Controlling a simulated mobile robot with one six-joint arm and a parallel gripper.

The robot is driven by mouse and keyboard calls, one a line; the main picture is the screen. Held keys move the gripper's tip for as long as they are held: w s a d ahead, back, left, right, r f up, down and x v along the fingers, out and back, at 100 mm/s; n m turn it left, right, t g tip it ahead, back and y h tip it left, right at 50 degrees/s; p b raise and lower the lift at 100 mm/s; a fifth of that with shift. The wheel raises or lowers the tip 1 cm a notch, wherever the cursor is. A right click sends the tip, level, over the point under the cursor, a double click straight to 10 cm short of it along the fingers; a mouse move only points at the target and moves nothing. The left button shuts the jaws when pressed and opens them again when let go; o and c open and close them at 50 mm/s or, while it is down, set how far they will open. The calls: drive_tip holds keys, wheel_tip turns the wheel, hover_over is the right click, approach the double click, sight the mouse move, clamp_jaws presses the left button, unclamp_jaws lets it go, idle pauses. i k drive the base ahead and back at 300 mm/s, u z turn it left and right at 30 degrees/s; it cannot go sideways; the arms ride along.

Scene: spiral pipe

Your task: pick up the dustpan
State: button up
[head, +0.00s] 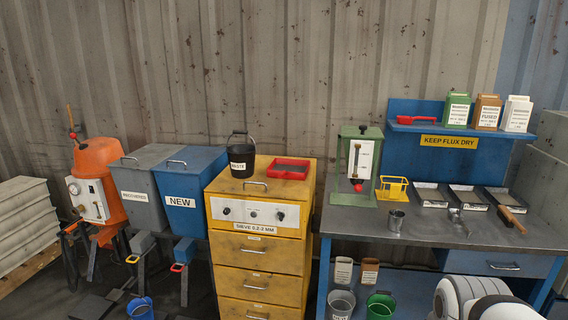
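I cannot make out for certain which thing is the dustpan. A red scoop with a handle (417,119) lies on the blue shelf above the workbench (350,225). A small grey metal piece (456,220) lies on the bench in front of several shallow trays (430,203). A brush-like thing with a wooden handle (513,222) lies at the right of the bench, in front of the right tray. White rounded parts of my arm show at the bottom right. My gripper is not in view.
A yellow wire holder (393,188), a metal cup (396,220) and a green-framed dispenser (359,166) stand on the bench. Cartons (487,112) stand on the shelf. A yellow drawer cabinet (258,251) is left of the bench. Buckets (341,304) stand beneath it.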

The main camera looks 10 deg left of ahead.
sight(279, 168)
drive_tip(key=u, duration=0.4)
drive_tip(key=i, duration=1.2)
drive_tip(key=u, duration=0.6)
drive_tip(key=i, duration=0.55)
drive_tip(key=u, duration=0.15)
